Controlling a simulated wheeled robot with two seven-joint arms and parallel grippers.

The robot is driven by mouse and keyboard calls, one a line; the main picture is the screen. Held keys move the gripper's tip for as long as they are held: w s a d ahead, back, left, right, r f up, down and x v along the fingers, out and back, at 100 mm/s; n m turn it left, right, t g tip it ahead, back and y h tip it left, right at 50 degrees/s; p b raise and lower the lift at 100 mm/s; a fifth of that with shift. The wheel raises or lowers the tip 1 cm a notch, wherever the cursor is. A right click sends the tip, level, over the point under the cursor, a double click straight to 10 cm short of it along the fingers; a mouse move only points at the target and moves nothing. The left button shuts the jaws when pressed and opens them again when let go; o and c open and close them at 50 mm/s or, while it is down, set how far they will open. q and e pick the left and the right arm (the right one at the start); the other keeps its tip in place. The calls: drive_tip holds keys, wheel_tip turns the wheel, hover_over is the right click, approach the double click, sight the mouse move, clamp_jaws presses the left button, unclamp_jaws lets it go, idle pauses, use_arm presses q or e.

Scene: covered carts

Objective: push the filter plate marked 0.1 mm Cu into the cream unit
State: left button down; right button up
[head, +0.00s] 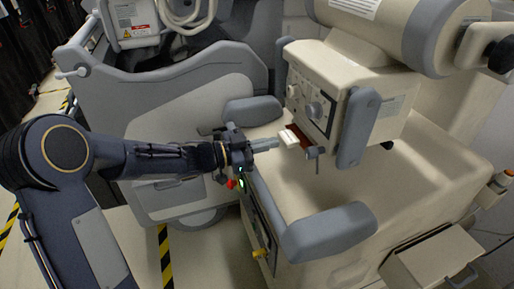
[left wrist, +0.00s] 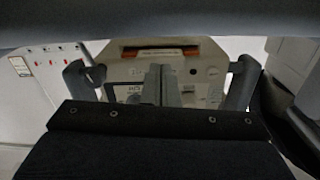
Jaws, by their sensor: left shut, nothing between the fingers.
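The cream unit (head: 343,85) hangs at upper right in the head view; its face with knobs also shows in the left wrist view (left wrist: 203,73). A red-brown plate with a pale front tab (head: 289,138) sticks out from the unit's lower side. In the left wrist view an orange-brown strip (left wrist: 160,53) shows in a dark slot on the unit. I cannot read any marking on the plate. My left gripper (head: 276,144) is shut and empty, its tips just left of the pale tab; I cannot tell whether they touch. My right gripper is not in view.
Grey handles (head: 357,128) flank the unit. A small grey lever (head: 316,154) hangs beside the plate. Below is a cream cart body with padded grey bumpers (head: 330,232). A large grey cart (head: 165,105) stands behind my left arm.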

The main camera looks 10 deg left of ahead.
use_arm(q)
drive_tip(key=shift+w+d, duration=0.15)
drive_tip(key=shift+d, duration=0.1)
drive_tip(key=shift+x, duration=0.85)
drive_tip(key=shift+a, duration=0.15)
